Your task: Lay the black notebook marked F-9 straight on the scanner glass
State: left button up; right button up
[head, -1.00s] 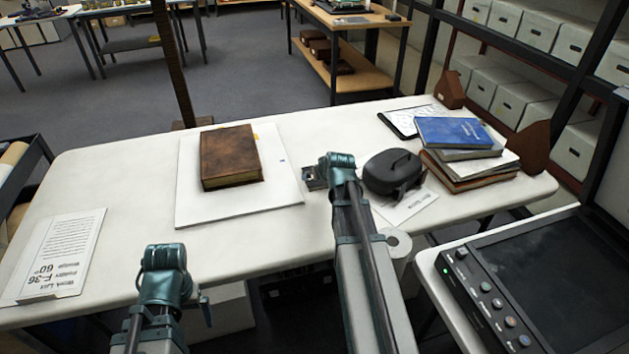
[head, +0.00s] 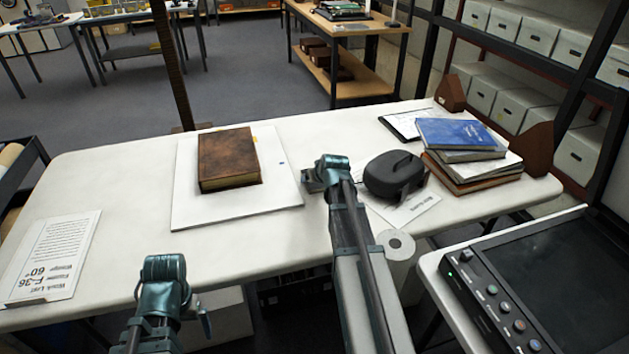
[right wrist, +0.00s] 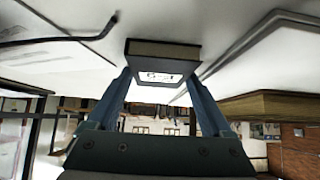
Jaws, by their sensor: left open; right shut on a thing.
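My right gripper (right wrist: 160,88) is shut on a dark notebook (right wrist: 168,52), seen in the right wrist view with one finger on each side. A white label (right wrist: 162,77) with black marks shows on the notebook's near side; I cannot read it surely.
A brown book (head: 228,158) lies on a white board (head: 282,190). A black case (head: 393,174), a book stack (head: 465,155) and a paper roll (head: 397,245) stand right of my right arm. A printed card (head: 50,255) lies at left. A gap separates the table (head: 110,190) and scanner.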

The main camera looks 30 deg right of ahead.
jog(key=shift+c, duration=0.7)
pick_arm(q)
jog(key=shift+r, duration=0.1)
pick_arm(e)
jog(key=shift+r, duration=0.1)
